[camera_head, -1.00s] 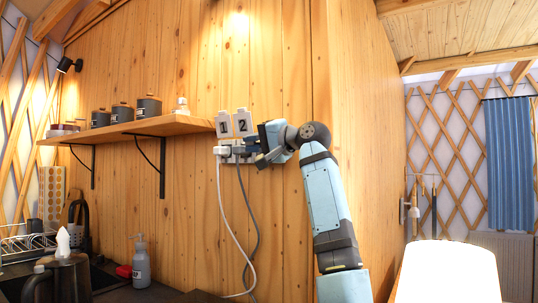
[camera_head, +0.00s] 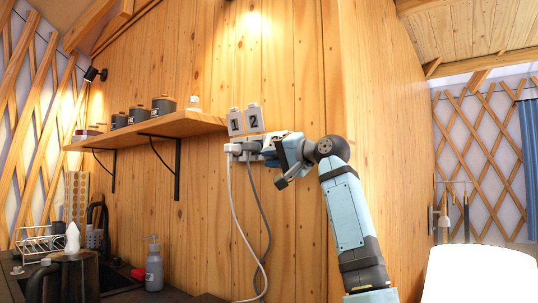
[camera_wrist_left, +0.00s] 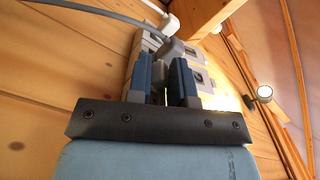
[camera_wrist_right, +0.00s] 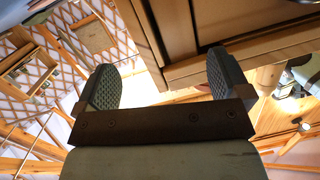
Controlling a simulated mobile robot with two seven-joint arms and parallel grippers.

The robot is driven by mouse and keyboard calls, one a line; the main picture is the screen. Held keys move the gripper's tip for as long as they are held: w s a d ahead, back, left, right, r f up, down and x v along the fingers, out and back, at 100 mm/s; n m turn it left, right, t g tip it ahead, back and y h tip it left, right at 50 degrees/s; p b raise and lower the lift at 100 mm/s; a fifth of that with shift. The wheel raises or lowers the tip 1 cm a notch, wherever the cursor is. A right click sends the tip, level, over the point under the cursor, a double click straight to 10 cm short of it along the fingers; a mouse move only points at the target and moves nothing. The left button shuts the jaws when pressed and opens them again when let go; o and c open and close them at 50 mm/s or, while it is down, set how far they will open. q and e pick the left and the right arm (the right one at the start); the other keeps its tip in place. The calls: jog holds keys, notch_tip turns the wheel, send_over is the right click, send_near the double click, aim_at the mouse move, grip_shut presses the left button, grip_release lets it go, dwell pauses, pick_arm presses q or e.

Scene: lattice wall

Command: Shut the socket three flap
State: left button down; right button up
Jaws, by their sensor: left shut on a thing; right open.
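The socket strip is on the plank wall at the end of the shelf. The raised flap one (camera_head: 235,123) and flap two (camera_head: 253,118) show their numbers. A white plug (camera_head: 232,148) and a grey plug (camera_head: 250,146) sit below them. My left gripper (camera_head: 284,152) is at the strip's right end, right of the grey plug. In the left wrist view my left gripper (camera_wrist_left: 172,82) is shut on a small grey part, seemingly the socket three flap. The fingers hide most of it, and I see no number. My right gripper (camera_wrist_right: 164,85) is open and empty, away from the wall.
A shelf (camera_head: 150,131) with canisters ends just left of the sockets. Cords (camera_head: 262,215) hang down from the plugs to the counter. A soap bottle (camera_head: 154,268) and a kettle (camera_head: 62,275) stand at lower left. A white lampshade (camera_head: 480,275) stands at lower right.

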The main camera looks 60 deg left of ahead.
pick_arm(q)
jog(key=shift+w+f, duration=0.15)
jog(key=shift+w, duration=0.2)
jog(key=shift+w+a, duration=0.15)
jog(key=shift+w, duration=0.05)
jog(key=c, duration=1.4)
grip_release()
jog(key=shift+o, duration=1.4)
jog(key=shift+w, duration=0.15)
jog(key=shift+f, duration=0.1)
